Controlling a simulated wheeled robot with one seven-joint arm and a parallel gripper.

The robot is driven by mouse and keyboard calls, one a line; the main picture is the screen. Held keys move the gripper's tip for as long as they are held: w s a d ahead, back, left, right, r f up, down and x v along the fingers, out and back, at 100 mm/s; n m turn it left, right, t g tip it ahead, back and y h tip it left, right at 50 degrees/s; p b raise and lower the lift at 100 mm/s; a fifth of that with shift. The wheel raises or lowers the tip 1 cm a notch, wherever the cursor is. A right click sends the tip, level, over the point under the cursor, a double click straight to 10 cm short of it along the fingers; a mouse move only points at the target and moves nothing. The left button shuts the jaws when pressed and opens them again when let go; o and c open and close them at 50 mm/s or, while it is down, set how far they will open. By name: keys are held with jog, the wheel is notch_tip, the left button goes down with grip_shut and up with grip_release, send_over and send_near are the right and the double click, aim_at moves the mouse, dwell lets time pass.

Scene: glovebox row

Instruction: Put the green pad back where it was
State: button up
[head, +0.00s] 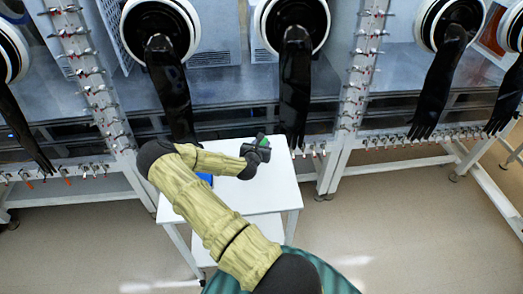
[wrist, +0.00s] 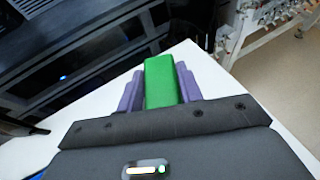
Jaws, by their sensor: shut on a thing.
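The green pad (wrist: 160,84) is a bright green block between the two purple fingers of my gripper (wrist: 159,80) in the wrist view. My gripper is shut on it, and the pad's far end sticks out past the fingertips. In the head view my gripper (head: 258,150) is over the right part of the white table (head: 276,192), with a bit of the green pad (head: 263,141) showing. I cannot tell whether the pad touches the tabletop.
A blue thing (head: 206,178) on the table is mostly hidden by my arm. Black gloves (head: 295,90) hang from the glovebox ports just behind the table. Metal frame legs (head: 335,165) stand to the right. The table's right front is clear.

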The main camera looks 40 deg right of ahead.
jog(key=shift+f+p, duration=0.5)
jog(key=shift+f, duration=1.35)
jog(key=o, duration=1)
jog(key=shift+s, duration=0.1)
jog(key=b+v, duration=0.3)
jog(key=v, duration=0.9)
